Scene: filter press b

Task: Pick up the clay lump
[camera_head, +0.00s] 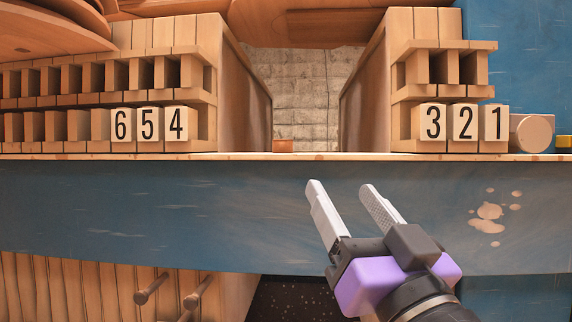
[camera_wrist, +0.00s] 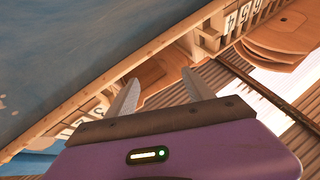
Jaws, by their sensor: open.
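A small reddish-brown block (camera_head: 283,146) sits behind the pale wooden edge strip, in the gap between the two slotted wooden racks. It may be the clay lump, but it is too small to be sure. My gripper (camera_head: 355,188) is open and empty, with its two pale fingers over the blue surface, in front of the strip, to the right of and apart from the block. In the wrist view my open gripper (camera_wrist: 158,82) has nothing between its fingers. I cannot make out the block there.
Left rack (camera_head: 200,98) carries tiles 6, 5, 4; right rack (camera_head: 405,98) carries 3, 2, 1. A pale round cylinder (camera_head: 531,133) stands right of tile 1. Pale splatters (camera_head: 488,212) mark the blue surface (camera_head: 150,205). Wooden pegs (camera_head: 150,289) stick out at lower left.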

